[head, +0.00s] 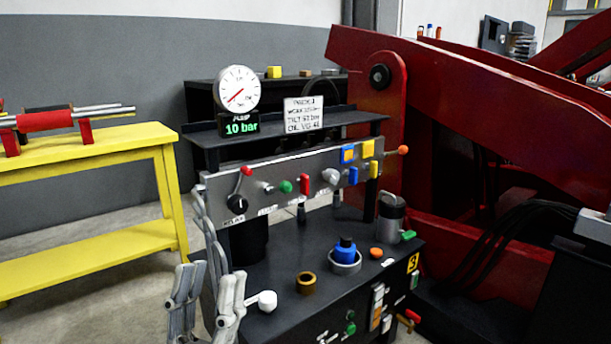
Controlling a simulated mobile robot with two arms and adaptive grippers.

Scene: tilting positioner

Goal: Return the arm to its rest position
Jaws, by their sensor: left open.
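My left gripper (210,278) shows at the lower left of the head view, at the left end of the dark bench (285,270). Its grey fingers are spread apart and nothing is held between them. A white round knob (267,301) is just right of the fingers; I cannot tell whether they touch it. My right gripper is not in view.
A control panel (270,200) with knobs and levers stands behind the gripper, below a gauge (238,88) over a "10 bar" display (241,127). A blue-capped part (345,251) and a brass ring (306,283) sit on the bench. A red machine frame (480,90) fills the right. A yellow table (90,150) stands left.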

